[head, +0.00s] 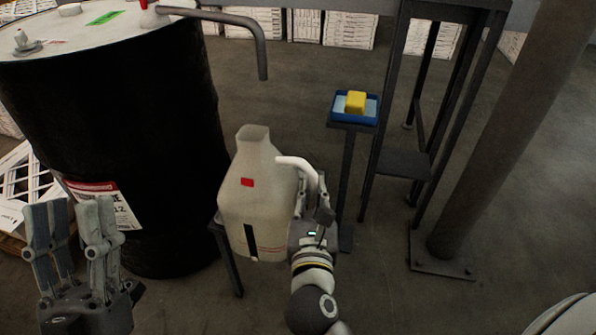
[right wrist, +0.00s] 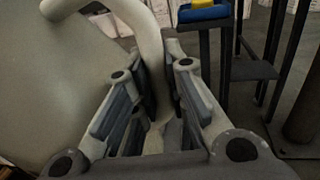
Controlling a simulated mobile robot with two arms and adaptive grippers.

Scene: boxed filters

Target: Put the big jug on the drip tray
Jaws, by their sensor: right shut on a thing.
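The big jug (head: 258,200) is cream-coloured with a red patch and a dark vertical strip, and stands about upright in the head view. My right gripper (head: 311,192) is shut on its white handle (head: 300,165). The right wrist view shows the handle (right wrist: 150,50) between the fingers (right wrist: 160,85), with the jug's pale side (right wrist: 60,90) filling the left. A low dark stand (head: 228,262) shows partly below the jug; whether the jug touches it is hidden. No drip tray can be clearly made out there. My left gripper (head: 72,228) is open and empty at the lower left.
A large black drum (head: 120,140) stands left of the jug, with a bent grey pipe (head: 250,32) reaching out above. A blue tray (head: 340,117) holding a yellow block (head: 356,101) sits on a narrow stand behind right. A dark frame (head: 405,163) and a post (head: 500,130) stand further right.

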